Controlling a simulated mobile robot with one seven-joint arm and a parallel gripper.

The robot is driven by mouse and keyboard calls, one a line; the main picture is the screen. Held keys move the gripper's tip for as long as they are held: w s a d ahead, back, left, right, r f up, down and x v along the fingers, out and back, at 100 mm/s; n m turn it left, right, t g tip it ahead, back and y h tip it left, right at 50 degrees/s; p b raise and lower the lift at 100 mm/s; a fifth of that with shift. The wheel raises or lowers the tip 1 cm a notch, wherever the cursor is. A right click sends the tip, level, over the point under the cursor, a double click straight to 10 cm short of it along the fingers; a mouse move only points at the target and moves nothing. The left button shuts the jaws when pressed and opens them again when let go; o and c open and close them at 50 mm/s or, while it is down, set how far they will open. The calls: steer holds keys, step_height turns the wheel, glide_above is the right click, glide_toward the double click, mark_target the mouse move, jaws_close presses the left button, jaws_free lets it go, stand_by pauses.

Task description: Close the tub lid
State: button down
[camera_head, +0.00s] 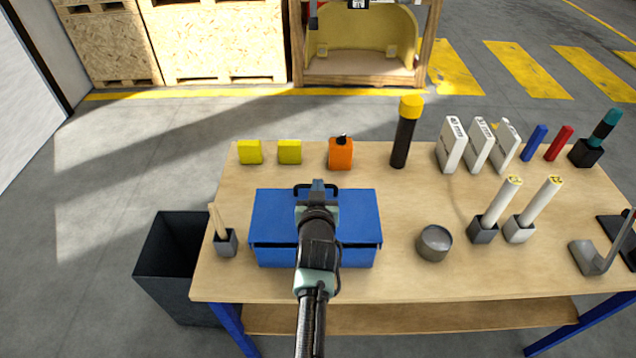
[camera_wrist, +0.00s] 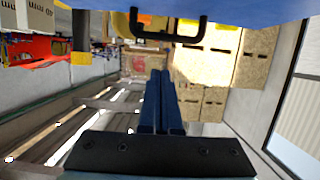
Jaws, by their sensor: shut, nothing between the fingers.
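The blue tub (camera_head: 276,257) stands on the left half of the wooden workbench. Its flat blue lid (camera_head: 356,214) lies over the top; I cannot tell whether it is fully seated. A dark line runs between lid and front wall. The black handle (camera_head: 300,187) is at the lid's far edge, partly hidden by my gripper. In the wrist view the handle (camera_wrist: 168,38) shows near the top, beside the blue lid (camera_wrist: 240,10). My gripper (camera_head: 318,186) is over the lid near the handle. In the wrist view its fingers (camera_wrist: 158,75) are together and empty, apart from the handle.
The workbench (camera_head: 400,215) holds a brush in a grey holder (camera_head: 226,240), yellow blocks (camera_head: 289,151), an orange container (camera_head: 341,153), a black-yellow cylinder (camera_head: 405,130) and a round metal tin (camera_head: 434,243). Tubes in holders (camera_head: 484,229) stand right. A dark bin (camera_head: 170,265) stands left of the bench.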

steer(key=shift+w+f+g+b, duration=0.95)
steer(key=shift+w+f+g, duration=0.1)
steer(key=shift+w, duration=0.15)
steer(key=shift+w+f+b, duration=0.35)
steer(key=shift+f+b, duration=0.05)
steer(key=shift+b, duration=0.1)
steer(key=shift+w+f+b, duration=0.15)
steer(key=shift+w+b, duration=0.05)
steer(key=shift+b, duration=0.1)
